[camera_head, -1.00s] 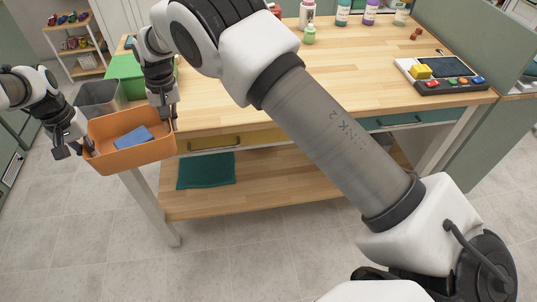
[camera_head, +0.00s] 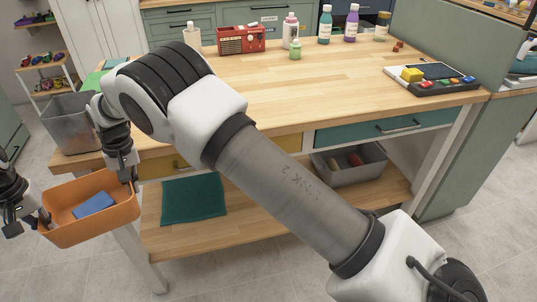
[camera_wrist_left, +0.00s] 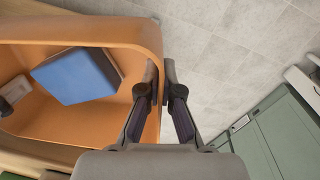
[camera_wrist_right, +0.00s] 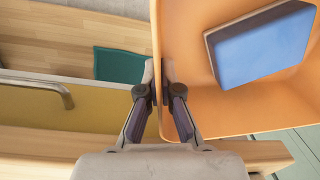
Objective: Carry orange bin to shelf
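The orange bin (camera_head: 95,232) is at the lower left in the head view, held in the air beside the workbench's left front corner. The bin looks roughly level. A shelving unit (camera_head: 42,62) stands at the far left back.
Grey floor lies in front.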

